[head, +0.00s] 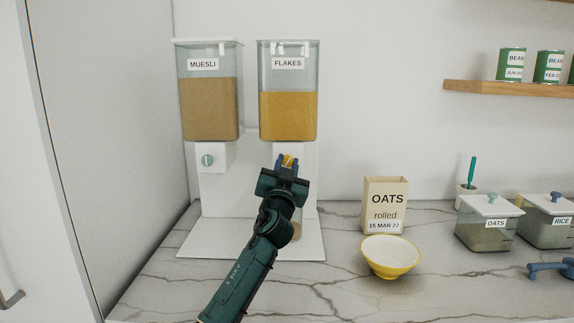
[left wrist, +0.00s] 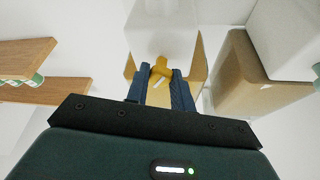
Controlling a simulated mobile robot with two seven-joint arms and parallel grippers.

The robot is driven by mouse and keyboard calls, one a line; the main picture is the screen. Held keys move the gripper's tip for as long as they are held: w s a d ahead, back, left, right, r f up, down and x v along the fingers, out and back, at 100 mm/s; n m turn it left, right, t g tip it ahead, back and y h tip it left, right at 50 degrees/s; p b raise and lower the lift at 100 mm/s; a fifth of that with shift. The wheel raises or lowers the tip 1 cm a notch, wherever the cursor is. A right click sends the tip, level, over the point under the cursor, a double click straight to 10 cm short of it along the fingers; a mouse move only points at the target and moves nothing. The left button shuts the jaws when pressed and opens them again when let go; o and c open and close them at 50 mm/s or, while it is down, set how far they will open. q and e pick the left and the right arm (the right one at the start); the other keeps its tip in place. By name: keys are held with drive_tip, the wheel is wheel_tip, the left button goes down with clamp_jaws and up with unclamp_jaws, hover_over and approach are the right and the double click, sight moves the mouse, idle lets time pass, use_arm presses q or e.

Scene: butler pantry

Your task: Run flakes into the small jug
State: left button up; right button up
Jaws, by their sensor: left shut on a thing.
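The flakes dispenser (head: 288,112) has a clear bin labelled FLAKES, filled with golden flakes, above a white spout housing. My left gripper (head: 287,163) is at the front of that housing, shut on the yellow knob (left wrist: 161,70) in the left wrist view. The knob's yellow also shows between the fingers in the head view. A small tan shape (head: 297,230) stands low on the white dispenser base, under the flakes side. My left arm covers most of it, so I cannot tell surely whether it is the small jug. My right gripper is not in view.
The muesli dispenser (head: 209,108), with a pale green knob (head: 207,160), stands to the left. The marble counter's front left is clear.

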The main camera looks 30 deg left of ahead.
use_arm(q)
drive_tip(key=o, duration=1)
drive_tip(key=b+v, duration=0.2)
drive_tip(key=v, duration=1.1)
drive_tip(key=shift+s, duration=0.1)
